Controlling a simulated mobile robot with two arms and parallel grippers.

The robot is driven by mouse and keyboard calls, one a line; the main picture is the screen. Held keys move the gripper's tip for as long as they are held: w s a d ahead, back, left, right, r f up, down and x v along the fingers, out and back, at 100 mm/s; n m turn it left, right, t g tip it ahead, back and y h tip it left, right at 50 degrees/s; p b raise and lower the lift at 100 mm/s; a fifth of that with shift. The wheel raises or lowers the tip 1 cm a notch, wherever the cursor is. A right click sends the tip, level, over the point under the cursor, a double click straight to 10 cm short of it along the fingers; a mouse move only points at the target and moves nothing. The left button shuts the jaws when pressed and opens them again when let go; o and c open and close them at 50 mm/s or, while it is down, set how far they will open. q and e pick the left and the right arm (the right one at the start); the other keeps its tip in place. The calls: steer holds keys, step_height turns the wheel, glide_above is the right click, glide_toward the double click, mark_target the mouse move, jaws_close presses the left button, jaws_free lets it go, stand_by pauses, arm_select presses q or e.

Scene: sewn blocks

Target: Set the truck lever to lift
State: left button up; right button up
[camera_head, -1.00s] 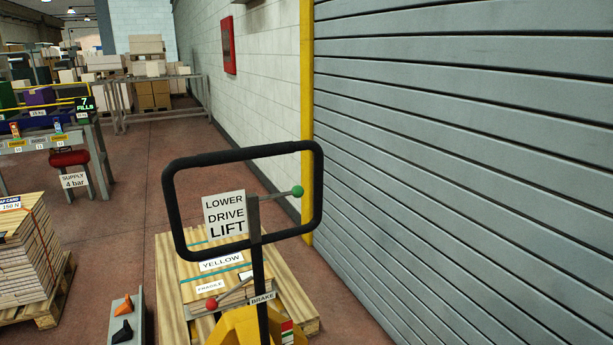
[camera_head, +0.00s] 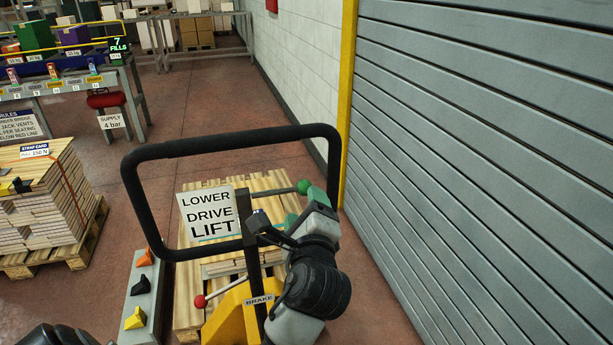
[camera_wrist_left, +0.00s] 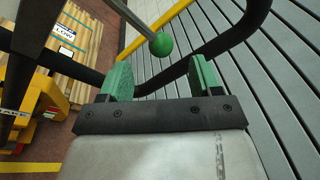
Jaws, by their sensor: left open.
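The pallet truck has a black loop handle (camera_head: 232,143) on an upright post. A white sign (camera_head: 208,213) by the post reads LOWER, DRIVE, LIFT from top to bottom. The lever (camera_head: 270,192) points right from the post, tilted slightly up. Its green knob (camera_head: 303,187) appears about level with the word LOWER. My left gripper (camera_head: 303,208) is open just below the knob, inside the handle loop's right side. In the left wrist view, the green knob (camera_wrist_left: 160,44) appears between and beyond the green fingertips (camera_wrist_left: 160,76), not gripped. My right gripper is out of view.
A red-knobbed brake lever (camera_head: 200,301) sits low on the yellow truck body (camera_head: 228,318). A wooden pallet (camera_head: 265,183) lies behind the handle. A grey box (camera_head: 143,300) with orange, black and yellow pieces stands left. A shutter wall (camera_head: 480,150) bounds the right.

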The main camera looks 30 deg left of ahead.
mark_target(304, 193)
arm_select(q)
steer(key=x, duration=0.3)
steer(key=shift+w+a+r, duration=0.1)
steer(key=shift+w+a, duration=0.1)
steer(key=shift+w, duration=0.05)
steer(key=p+x, duration=0.1)
steer(key=x, duration=0.3)
steer(key=shift+w, duration=0.15)
steer(key=shift+w+a+f, duration=0.2)
steer(key=shift+w+a, duration=0.15)
steer(key=shift+w, duration=0.05)
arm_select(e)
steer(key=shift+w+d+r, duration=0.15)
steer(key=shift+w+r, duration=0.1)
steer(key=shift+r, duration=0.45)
